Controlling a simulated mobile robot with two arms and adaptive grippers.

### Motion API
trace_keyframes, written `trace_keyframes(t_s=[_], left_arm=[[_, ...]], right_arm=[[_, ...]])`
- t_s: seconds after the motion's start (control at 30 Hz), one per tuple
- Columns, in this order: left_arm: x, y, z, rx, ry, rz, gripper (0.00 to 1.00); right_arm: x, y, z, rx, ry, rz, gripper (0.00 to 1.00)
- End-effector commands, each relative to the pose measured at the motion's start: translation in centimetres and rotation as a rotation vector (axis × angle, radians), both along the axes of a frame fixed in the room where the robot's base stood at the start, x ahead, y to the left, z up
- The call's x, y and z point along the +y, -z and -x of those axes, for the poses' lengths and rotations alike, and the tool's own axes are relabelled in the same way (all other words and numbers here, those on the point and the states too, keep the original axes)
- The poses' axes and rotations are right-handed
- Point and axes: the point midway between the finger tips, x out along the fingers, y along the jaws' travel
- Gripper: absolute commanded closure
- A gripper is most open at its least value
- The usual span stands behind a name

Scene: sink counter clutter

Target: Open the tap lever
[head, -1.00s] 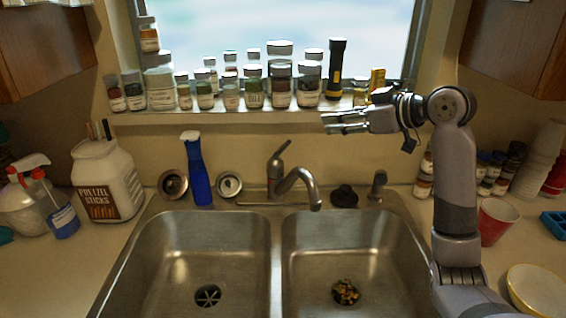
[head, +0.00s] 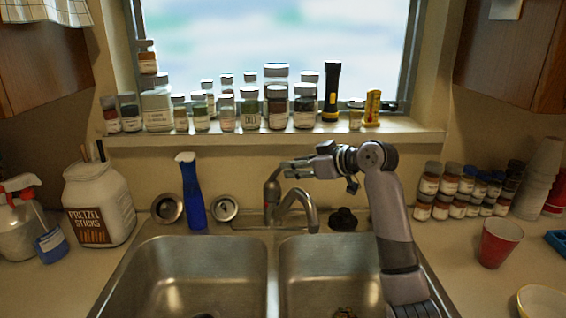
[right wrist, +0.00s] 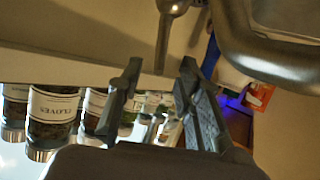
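The metal tap (head: 270,205) stands behind the divider of the double sink, its spout (head: 298,197) curving forward right. Its lever (head: 274,177) slants up at the top, close to my right gripper's fingertips. My right gripper (head: 290,168) reaches in from the right above the spout, fingers pointing left. In the right wrist view, my right gripper (right wrist: 161,66) has its fingers apart and nothing held. The thin grey lever (right wrist: 164,38) shows there in line with the gap between the fingertips; contact cannot be told. My left gripper is out of view.
Jars and a flashlight (head: 331,92) line the window sill (head: 400,132) above. A black stopper (head: 342,218) lies to the right, under my right arm. A red cup (head: 498,243) stands on the right counter.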

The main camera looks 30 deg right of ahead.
Motion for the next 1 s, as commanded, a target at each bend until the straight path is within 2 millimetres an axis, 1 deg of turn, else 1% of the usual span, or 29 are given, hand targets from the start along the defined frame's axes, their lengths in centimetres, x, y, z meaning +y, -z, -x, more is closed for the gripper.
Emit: trace_keyframes(t_s=[0.03, 0.1, 0.2, 0.3, 0.43, 0.7, 1.0], left_arm=[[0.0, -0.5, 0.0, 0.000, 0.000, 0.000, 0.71], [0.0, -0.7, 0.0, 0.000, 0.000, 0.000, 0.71], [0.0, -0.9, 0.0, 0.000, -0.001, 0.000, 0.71], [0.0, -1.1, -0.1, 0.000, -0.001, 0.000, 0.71], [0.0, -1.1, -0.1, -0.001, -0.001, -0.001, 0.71], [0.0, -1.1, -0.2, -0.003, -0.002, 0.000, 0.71], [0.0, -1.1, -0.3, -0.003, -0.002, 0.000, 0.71]], right_arm=[[0.4, 0.2, -0.9, 0.002, -0.002, -0.005, 0.67], [0.8, 0.7, -2.0, 0.003, -0.001, -0.004, 0.67], [1.2, 1.2, -3.2, 0.001, -0.001, -0.004, 0.67], [1.4, 1.7, -4.1, 0.000, -0.001, -0.002, 0.67], [1.7, 2.0, -4.5, 0.001, -0.001, -0.001, 0.67], [1.7, 2.0, -4.6, 0.000, 0.000, 0.000, 0.68], [1.6, 2.0, -4.6, 0.000, 0.000, 0.000, 0.88]])
